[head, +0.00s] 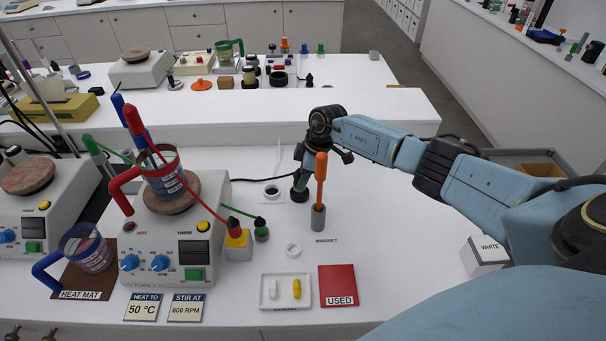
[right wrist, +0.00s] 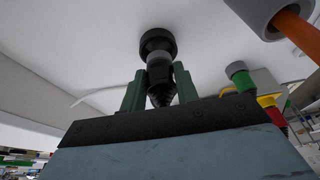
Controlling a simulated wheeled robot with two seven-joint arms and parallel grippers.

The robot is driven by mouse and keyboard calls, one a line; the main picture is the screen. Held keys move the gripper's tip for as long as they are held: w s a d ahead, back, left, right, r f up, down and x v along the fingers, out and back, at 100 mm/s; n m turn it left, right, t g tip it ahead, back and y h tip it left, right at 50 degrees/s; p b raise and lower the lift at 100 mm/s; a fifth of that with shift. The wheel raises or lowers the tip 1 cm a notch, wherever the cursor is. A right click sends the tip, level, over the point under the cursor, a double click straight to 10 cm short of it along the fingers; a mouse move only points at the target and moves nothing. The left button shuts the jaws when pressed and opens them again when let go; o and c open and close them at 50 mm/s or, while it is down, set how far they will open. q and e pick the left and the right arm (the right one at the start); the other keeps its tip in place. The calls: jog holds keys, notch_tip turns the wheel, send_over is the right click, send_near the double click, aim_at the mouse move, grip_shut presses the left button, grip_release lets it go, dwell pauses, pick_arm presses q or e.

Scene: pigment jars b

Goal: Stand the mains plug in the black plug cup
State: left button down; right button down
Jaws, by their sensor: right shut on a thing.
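My right gripper (head: 301,183) points down over the white bench, beside the magnet holder. In the right wrist view its green fingers (right wrist: 160,90) are shut on the black mains plug (right wrist: 157,45), around its ridged, tapering end. My left gripper is not in view.
A grey holder (head: 318,221) with an orange-handled rod (head: 321,178) stands close to the right of my gripper. A hotplate (head: 160,250) stands left. The bench right is mostly clear.

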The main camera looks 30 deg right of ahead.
jog(key=shift+f+b, duration=0.9)
jog(key=shift+f, duration=0.45)
jog(key=c, duration=1)
grip_release()
jog(key=shift+o, duration=0.2)
jog(key=shift+d+r, duration=0.15)
jog(key=shift+r, duration=0.4)
jog(key=v, duration=1.2)
jog(key=shift+s, duration=0.15)
